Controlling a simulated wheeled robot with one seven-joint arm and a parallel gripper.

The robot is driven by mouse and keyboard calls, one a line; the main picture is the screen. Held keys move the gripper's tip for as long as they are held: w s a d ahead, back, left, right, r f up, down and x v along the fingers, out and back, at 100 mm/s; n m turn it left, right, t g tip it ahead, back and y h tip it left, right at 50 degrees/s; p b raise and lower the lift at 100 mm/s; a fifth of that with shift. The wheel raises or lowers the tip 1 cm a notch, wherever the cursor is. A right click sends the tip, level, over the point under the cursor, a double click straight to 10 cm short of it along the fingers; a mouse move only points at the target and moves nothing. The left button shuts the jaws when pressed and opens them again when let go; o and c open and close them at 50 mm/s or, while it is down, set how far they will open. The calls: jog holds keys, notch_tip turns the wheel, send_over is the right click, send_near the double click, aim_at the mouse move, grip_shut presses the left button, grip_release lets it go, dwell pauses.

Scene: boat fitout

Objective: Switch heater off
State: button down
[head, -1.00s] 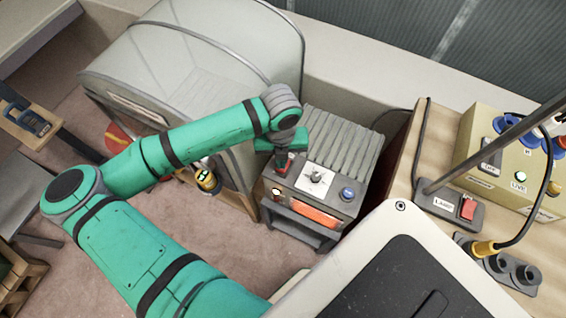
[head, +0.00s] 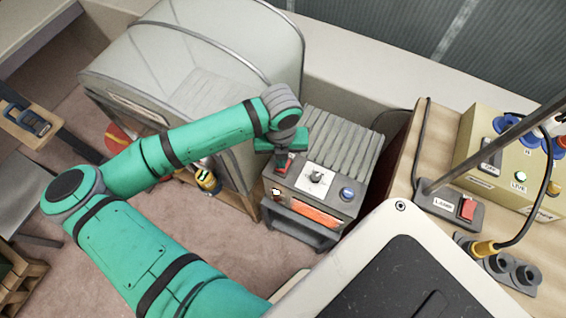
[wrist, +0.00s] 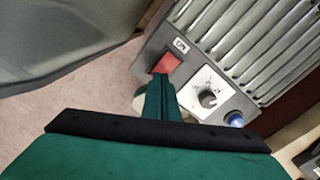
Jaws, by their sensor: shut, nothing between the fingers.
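The grey ribbed heater (head: 345,140) stands on the floor in the middle of the head view. Its top panel has a red rocker switch (head: 284,166), a knob on a white plate (head: 315,178) and a blue button (head: 347,194). A small lamp (head: 276,192) on the front looks lit, and an orange strip (head: 317,215) shows beside it. In the wrist view the red switch (wrist: 169,64) has an ON label (wrist: 181,45) above it. My gripper (wrist: 160,79) is shut and empty, with its tips at the switch's near edge; I cannot tell whether they touch.
A large grey covered housing (head: 190,60) stands close left of the heater. A wooden bench (head: 440,150) at right carries a lamp switch box (head: 450,208) and a yellow panel (head: 500,150). Carpet (head: 210,250) in front is partly free.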

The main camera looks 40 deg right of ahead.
jog(key=shift+f, duration=0.8)
dwell(0.4)
jog(key=shift+r, duration=0.1)
notch_tip(320, 180, up, 7)
dwell(1.0)
dwell(0.5)
